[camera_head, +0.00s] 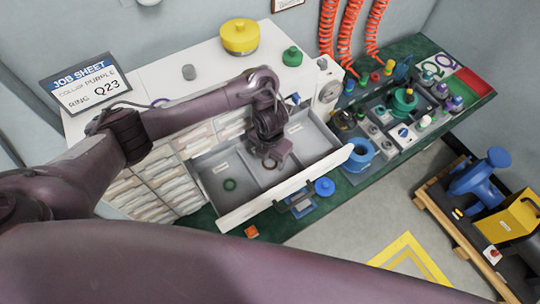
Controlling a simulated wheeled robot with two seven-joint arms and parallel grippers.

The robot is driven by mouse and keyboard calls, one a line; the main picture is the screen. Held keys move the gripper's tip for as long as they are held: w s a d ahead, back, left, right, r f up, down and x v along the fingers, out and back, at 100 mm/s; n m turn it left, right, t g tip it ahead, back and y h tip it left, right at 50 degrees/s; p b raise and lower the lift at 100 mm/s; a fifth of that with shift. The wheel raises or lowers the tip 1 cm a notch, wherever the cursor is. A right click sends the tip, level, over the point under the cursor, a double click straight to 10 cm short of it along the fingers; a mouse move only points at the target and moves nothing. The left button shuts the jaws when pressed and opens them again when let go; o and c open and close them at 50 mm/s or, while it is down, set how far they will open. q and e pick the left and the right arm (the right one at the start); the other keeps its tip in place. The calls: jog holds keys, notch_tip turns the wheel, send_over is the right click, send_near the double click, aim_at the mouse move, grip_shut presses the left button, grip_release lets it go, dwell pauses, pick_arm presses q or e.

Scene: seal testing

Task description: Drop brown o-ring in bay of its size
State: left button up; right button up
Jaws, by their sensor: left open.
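An open drawer (290,194) holds a row of bays with small labels. A dark green o-ring (230,184) lies in the left bay. A brown o-ring (270,164) shows at the middle bay, just below my left gripper (274,158). My left gripper points down over the middle bay and is open. I cannot tell whether the brown ring lies on the bay floor or touches a fingertip. The right bay (314,143) looks empty. The gripper and wrist hide part of the middle bay. My right gripper is not in view.
A job sheet (86,84) reads collar purple, ring Q23. A yellow-topped pot (239,37) and a green knob (292,56) stand on the white cabinet. Blue parts (361,155) and test fixtures crowd the green bench right of the drawer. Red coiled hoses hang behind.

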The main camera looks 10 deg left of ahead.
pick_arm(q)
jog(key=shift+s+d, duration=0.1)
jog(key=shift+s, duration=0.05)
jog(key=shift+r+p, duration=0.45)
jog(key=shift+p, duration=0.05)
jog(key=r+p, duration=0.1)
jog(key=r, duration=0.2)
jog(key=r+p, duration=0.1)
jog(key=r, duration=0.1)
jog(key=shift+w+r+p, duration=0.1)
jog(key=shift+w+p, duration=0.15)
jog(key=shift+p, duration=0.05)
notch_tip(320, 180, up, 5)
send_over(271, 161)
jog(key=shift+s+r+p, duration=0.2)
jog(key=shift+r+p, duration=0.2)
jog(key=shift+r, duration=0.65)
